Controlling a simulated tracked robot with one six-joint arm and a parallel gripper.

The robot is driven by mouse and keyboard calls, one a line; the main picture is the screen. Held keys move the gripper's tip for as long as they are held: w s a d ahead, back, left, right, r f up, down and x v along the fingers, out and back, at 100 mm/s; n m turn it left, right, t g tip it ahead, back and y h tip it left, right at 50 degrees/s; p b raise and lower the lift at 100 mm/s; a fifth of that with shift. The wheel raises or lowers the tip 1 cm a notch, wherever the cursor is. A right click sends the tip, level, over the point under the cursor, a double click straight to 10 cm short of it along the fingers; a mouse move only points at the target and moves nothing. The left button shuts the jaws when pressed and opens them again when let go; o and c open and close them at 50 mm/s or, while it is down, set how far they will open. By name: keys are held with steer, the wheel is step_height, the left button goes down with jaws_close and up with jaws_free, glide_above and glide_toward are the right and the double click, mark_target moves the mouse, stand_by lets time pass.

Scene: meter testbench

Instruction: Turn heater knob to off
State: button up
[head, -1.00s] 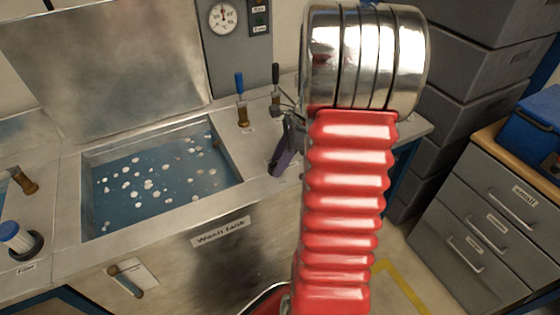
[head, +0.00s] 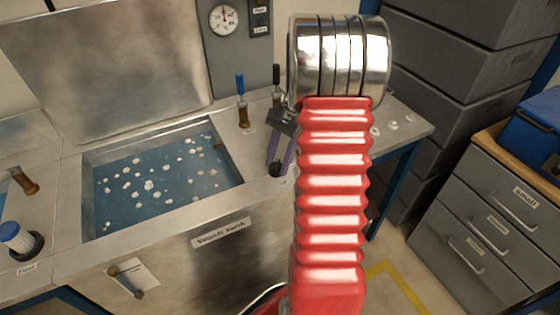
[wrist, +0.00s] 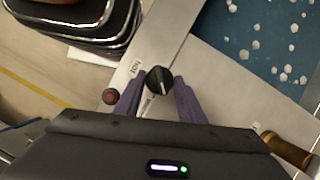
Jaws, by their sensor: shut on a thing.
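The heater knob (wrist: 159,80) is small, round and black, with a pale pointer line. In the wrist view it sits between the purple fingers of my gripper (wrist: 159,84), on the steel top beside the tank. My gripper is shut on it. The pointer line runs toward the lower right of the wrist view. A small label lies just left of the knob, and another below it is partly hidden. In the head view the knob (head: 278,169) is a dark spot at the tips of my gripper (head: 279,164), near the tank's right edge.
The wash tank (head: 222,233) holds blue water with white floating bits. Brown-based levers (head: 242,115) stand behind my gripper. A red button (wrist: 110,96) is left of the fingers in the wrist view. Grey crates (head: 455,75) and a drawer cabinet (head: 490,215) stand at the right.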

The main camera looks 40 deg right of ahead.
steer(key=n, duration=0.1)
steer(key=n+g, duration=0.1)
steer(key=n, duration=0.2)
steer(key=shift+w+a+f+n+g, duration=0.1)
steer(key=shift+a+n+g, duration=0.2)
steer(key=shift+g, duration=0.1)
steer(key=n, duration=0.2)
steer(key=n+g+h, duration=0.1)
steer(key=n, duration=0.1)
steer(key=shift+a+n+h, duration=0.1)
steer(key=shift+n+h, duration=0.2)
steer(key=o, duration=1)
steer(key=shift+w, duration=0.1)
steer(key=shift+o, duration=0.2)
steer(key=v, duration=1.4)
steer(key=shift+w, duration=0.2)
steer(key=shift+f, duration=0.15)
